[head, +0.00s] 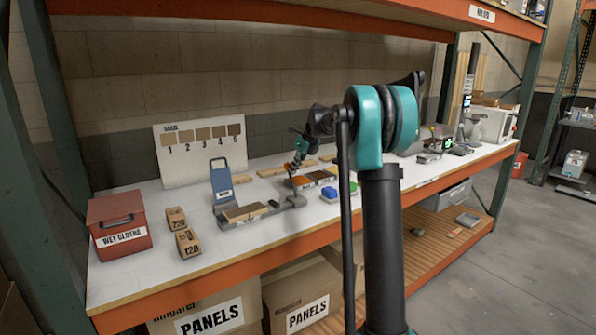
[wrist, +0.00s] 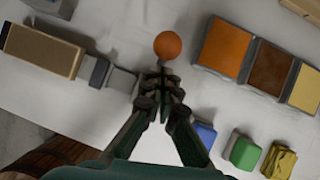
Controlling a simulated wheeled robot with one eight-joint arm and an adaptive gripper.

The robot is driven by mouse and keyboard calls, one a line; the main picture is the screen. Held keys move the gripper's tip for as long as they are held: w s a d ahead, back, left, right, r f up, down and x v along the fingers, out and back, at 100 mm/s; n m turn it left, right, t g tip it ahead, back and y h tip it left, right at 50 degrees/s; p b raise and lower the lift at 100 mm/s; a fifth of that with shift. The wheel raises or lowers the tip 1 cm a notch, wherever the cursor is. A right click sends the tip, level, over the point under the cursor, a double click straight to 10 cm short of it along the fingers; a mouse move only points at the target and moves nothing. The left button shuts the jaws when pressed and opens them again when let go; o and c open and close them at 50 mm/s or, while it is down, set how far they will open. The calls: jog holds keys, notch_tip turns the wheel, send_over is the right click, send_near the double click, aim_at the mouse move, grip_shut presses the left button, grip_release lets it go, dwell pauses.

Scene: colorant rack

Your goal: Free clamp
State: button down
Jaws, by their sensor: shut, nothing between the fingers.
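The clamp stands on the white bench as a grey base with an upright blue plate (head: 222,180) and a wooden panel (head: 245,212) lying in it. In the wrist view the wooden panel (wrist: 42,50) is at the upper left, with grey clamp parts (wrist: 105,73) reaching toward my fingers. A round orange knob (wrist: 168,45) shows just beyond my fingertips; whether it belongs to the clamp I cannot tell. My gripper (wrist: 160,84) is shut and empty. In the head view it (head: 292,170) is over the clamp's right end, small and partly hidden.
Orange, brown and yellow swatches (wrist: 225,46) lie to the right. Blue (wrist: 205,134), green (wrist: 245,152) and yellow pieces lie nearer. A red box (head: 118,226) and wooden sanding blocks (head: 187,242) stand left. A numbered board (head: 200,150) leans at the back.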

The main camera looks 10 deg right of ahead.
jog(key=shift+w+a, duration=0.15)
jog(key=shift+w, duration=0.2)
jog(key=shift+w+a, duration=0.1)
dwell(0.3)
jog(key=v, duration=1.3)
jog(key=shift+d, duration=0.4)
jog(key=s+f+n+h, duration=0.1)
jog(key=s+f+n, duration=0.8)
jog(key=s, duration=0.6)
jog(key=s+f+n+h, duration=0.1)
jog(key=s+f+n, duration=0.9)
jog(key=s+f, duration=0.3)
jog(key=s+d+f+n+h, duration=0.1)
jog(key=s+f+n, duration=0.8)
jog(key=s, duration=0.8)
notch_tip(320, 180, down, 2)
jog(key=shift+f+n+h, duration=0.15)
jog(key=shift+n+h, duration=0.15)
jog(key=shift+h, duration=0.1)
